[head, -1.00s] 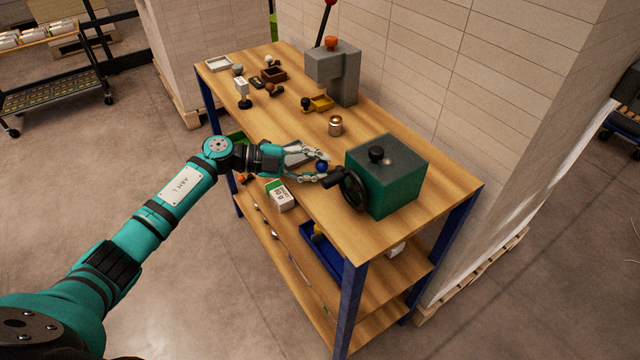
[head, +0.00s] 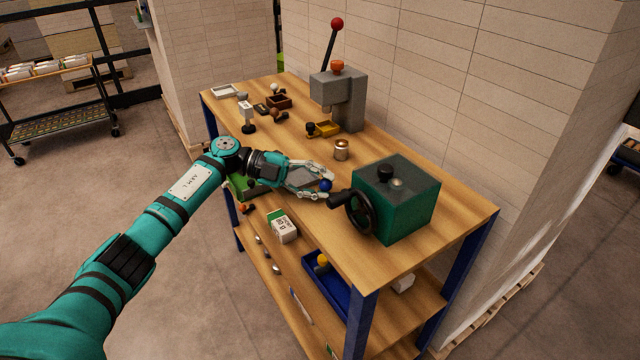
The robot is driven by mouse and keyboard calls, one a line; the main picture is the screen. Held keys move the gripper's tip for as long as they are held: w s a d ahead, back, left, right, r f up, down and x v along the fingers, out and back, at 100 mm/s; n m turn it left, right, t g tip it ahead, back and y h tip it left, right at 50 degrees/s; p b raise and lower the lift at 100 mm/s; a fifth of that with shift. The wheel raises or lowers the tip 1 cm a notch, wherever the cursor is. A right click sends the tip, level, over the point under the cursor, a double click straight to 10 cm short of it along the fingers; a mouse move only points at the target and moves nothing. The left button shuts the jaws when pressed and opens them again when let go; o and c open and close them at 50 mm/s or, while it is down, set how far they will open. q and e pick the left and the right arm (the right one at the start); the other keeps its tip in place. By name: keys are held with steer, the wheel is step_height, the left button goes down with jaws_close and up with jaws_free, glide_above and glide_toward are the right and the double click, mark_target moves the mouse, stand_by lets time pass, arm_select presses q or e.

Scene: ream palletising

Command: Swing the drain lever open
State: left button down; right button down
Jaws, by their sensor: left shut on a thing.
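A blue ball knob (head: 325,185) is between the fingertips of my left gripper (head: 322,184), which is shut on it. It looks like the end of the drain lever; its stem and pivot are hidden behind the fingers. The knob is just left of the black crank handle (head: 339,199) of a handwheel (head: 360,213) on a green box (head: 407,212). A grey flat object (head: 314,177) lies partly hidden behind my fingers. My right gripper is out of view.
A copper-coloured cylinder (head: 341,150) and a grey press (head: 344,97) with a red-knobbed lever stand farther back on the wooden bench (head: 420,262). Small items crowd the far end. A lower shelf holds a white-and-green box (head: 284,229) and a blue tray (head: 327,287). A wall runs close behind.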

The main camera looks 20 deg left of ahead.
arm_select(q)
steer(key=c, duration=1.3)
jaws_free()
steer(key=shift+a, duration=0.15)
steer(key=v, duration=1.2)
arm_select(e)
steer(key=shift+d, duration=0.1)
